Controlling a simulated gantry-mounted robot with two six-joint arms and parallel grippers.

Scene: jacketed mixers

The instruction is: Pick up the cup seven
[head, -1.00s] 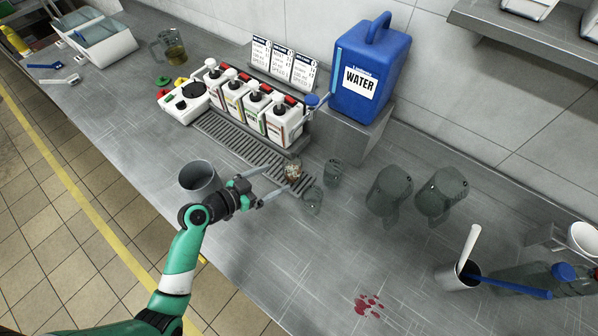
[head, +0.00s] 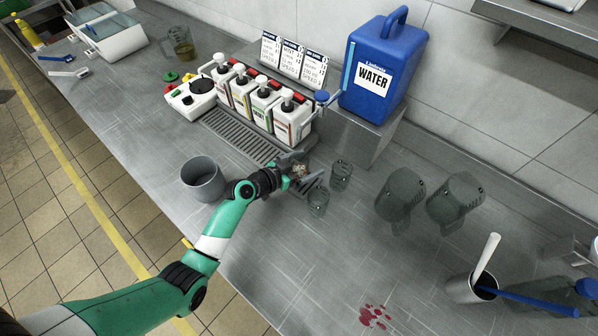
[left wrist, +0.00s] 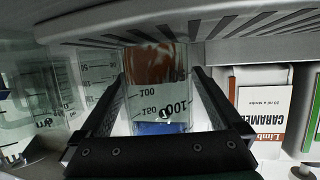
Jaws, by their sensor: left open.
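A small clear measuring cup (head: 299,170) with reddish-brown bits in it stands at the right end of the drip grate. In the left wrist view the cup (left wrist: 155,90) shows printed marks such as 100 and 150. I cannot read a seven on it. My left gripper (head: 304,178) is open, with one finger on each side of the cup; in the left wrist view both fingers (left wrist: 160,105) flank it with small gaps. Two more small clear cups stand just right of it, one near (head: 318,201) and one farther back (head: 341,175). My right gripper is not in view.
Syrup pump bottles (head: 262,104) stand behind the drip grate (head: 235,136). A blue water jug (head: 378,70) is on a raised block. A grey metal cup (head: 202,180) stands beside my left arm. Two tinted jugs (head: 400,195) stand to the right. A red spill (head: 375,316) marks the front counter.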

